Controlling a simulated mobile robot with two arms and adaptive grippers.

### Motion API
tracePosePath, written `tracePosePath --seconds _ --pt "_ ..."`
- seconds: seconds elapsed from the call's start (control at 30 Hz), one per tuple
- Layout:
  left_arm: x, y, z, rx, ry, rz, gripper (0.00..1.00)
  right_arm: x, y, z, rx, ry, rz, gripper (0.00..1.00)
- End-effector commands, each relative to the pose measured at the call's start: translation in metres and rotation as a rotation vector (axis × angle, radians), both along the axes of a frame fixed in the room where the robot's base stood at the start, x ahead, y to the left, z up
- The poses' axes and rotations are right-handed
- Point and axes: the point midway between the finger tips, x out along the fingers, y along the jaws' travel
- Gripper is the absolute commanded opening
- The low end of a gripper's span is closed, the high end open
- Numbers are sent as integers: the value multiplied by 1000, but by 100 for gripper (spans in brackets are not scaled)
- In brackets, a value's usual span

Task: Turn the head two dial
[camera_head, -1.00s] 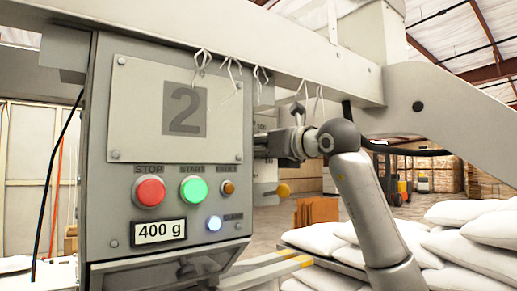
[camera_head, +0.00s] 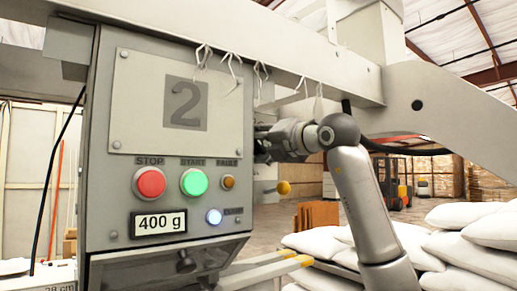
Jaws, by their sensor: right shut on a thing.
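The head two control box (camera_head: 165,160) fills the left of the view, with a plate marked "2" (camera_head: 186,104) and a small display reading 400 g (camera_head: 159,223). My right gripper (camera_head: 262,145) is at the box's right side wall, its fingers pointing left at it. It is shut on the dial there. The dial itself is hidden by the side of the box and by the gripper. My left gripper is not in view.
A red STOP button (camera_head: 149,182), a green START button (camera_head: 194,182) and an orange FAULT lamp (camera_head: 228,182) sit on the box front. A beam (camera_head: 290,70) runs above my right arm. White sacks (camera_head: 465,235) are stacked at right.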

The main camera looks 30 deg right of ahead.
Motion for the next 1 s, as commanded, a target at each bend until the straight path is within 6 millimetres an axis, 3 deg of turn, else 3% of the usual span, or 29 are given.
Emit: tracePosePath --seconds 0.4,0.97,1.0 --pt "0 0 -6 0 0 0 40 0 -1 0 191 14 -2 22" --pt "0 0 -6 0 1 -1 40 0 -1 0 217 16 -3 22" --pt "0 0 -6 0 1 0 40 0 -1 0 217 16 -3 49"
